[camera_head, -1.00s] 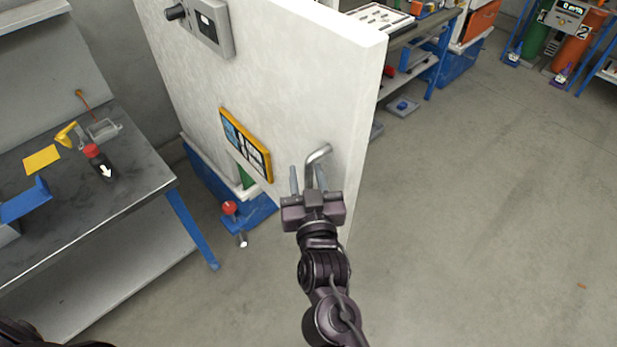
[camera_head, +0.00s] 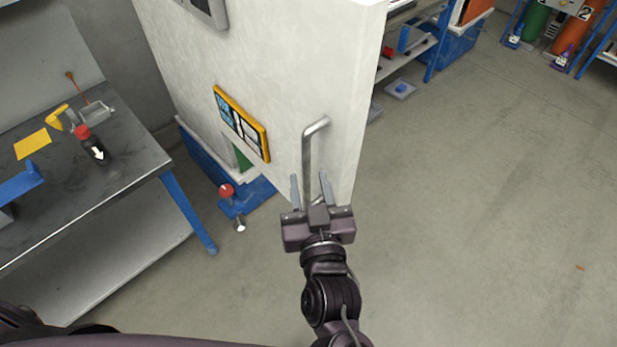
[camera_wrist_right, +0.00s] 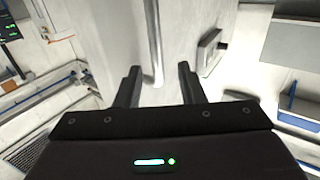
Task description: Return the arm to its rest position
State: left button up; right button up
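My right gripper (camera_head: 312,188) is open, its two fingers apart. It is beside the white panel (camera_head: 275,50), near the lower end of the panel's metal handle (camera_head: 308,160). The handle is an upright grey bar bent in toward the panel at its top. In the right wrist view the handle (camera_wrist_right: 152,40) shows between the open fingers (camera_wrist_right: 157,85), and I see no finger closed on it. Whether a finger touches it I cannot tell. My left gripper is not in view; only a dark part of my own body shows at the lower left.
A metal workbench (camera_head: 125,150) on the left holds a dark bottle with a red cap (camera_head: 92,145) and a yellow tool (camera_head: 62,117). A yellow-framed sign (camera_head: 242,124) is on the panel. A blue-legged shelf (camera_head: 415,55) stands behind.

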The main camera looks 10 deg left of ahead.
dwell(0.4)
jog(key=s+d+f+n+g+h+b, duration=0.1)
jog(key=d+f+g, duration=0.1)
jog(key=f, duration=1.1)
jog(key=s+d+f+n+g+b, duration=0.1)
jog(key=s+d+f+g, duration=0.15)
jog(key=f, duration=1.15)
jog(key=s+d+f+g+h+b, duration=0.1)
jog(key=d+f+g, duration=0.15)
jog(key=f, duration=1.05)
jog(key=s+d+f+m+g+h+b, duration=0.1)
jog(key=s+d+f+g, duration=0.2)
jog(key=s+d+f, duration=0.45)
jog(key=s+d+f+g+h+b, duration=0.15)
jog(key=s+d+f, duration=0.3)
jog(key=f, duration=0.65)
jog(key=s+d+f+m+g, duration=0.1)
jog(key=s+d+f+g, duration=0.1)
jog(key=s+d+f, duration=0.2)
jog(key=s+d+f+m+g, duration=0.1)
jog(key=s+d+f, duration=0.3)
jog(key=s, duration=0.6)
jog(key=shift+d+g+h+b, duration=0.35)
jog(key=shift+d+g, duration=0.35)
jog(key=shift+g, duration=0.15)
jog(key=shift+a+f, duration=0.1)
